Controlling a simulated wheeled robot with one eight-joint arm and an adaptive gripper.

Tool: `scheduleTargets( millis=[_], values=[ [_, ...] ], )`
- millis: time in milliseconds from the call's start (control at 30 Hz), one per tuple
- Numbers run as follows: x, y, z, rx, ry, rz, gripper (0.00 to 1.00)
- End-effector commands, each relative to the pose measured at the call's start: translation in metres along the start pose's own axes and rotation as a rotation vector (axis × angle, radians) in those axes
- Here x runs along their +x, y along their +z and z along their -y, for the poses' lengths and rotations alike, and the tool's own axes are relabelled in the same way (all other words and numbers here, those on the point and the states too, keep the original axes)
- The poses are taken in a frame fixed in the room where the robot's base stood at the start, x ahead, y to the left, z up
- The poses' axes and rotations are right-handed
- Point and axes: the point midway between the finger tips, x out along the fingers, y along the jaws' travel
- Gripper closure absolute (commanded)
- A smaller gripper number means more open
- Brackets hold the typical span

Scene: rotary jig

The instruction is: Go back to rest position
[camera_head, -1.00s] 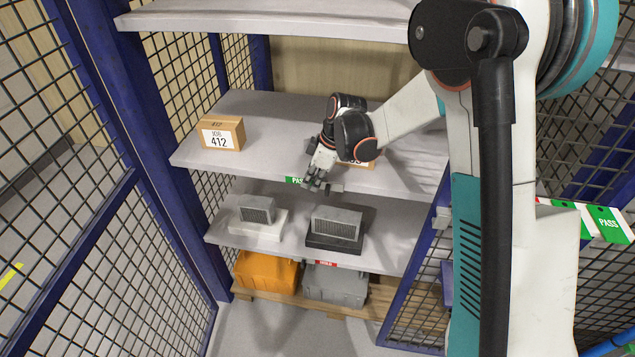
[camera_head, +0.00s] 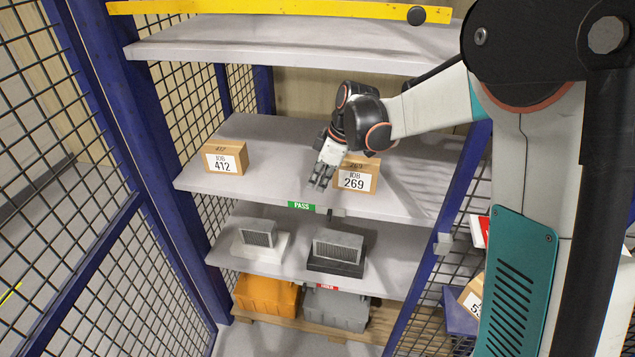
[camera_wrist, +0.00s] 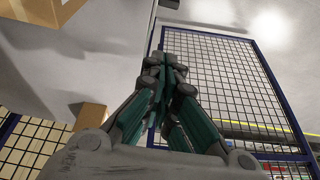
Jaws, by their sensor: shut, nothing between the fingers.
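My gripper (camera_head: 321,176) is shut and empty in the head view. Its fingers point down just left of the cardboard box labelled JOB 269 (camera_head: 356,181), over the front of the middle shelf (camera_head: 280,165). In the wrist view my gripper's fingers (camera_wrist: 166,68) are pressed together with nothing between them. My arm reaches in from the right, and its large links cover the right side of the head view.
The box labelled JOB 412 (camera_head: 225,157) stands at the shelf's left. Below, two grey grilled units (camera_head: 337,245) sit on the lower shelf. Orange (camera_head: 266,294) and grey (camera_head: 336,308) cases lie at the bottom. An upper shelf (camera_head: 290,42), blue posts and mesh panels enclose the space.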

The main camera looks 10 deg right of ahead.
Motion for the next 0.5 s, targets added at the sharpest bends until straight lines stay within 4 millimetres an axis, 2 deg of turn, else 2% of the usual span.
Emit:
scheduleTargets(
  millis=[267,367,500],
  values=[
    [-0.002,0.001,0.002,0.009,0.005,0.001,1.0],
    [-0.011,0.004,0.009,0.047,0.023,0.003,1.0],
    [-0.032,0.016,0.029,0.155,0.078,0.009,1.0]
  ],
)
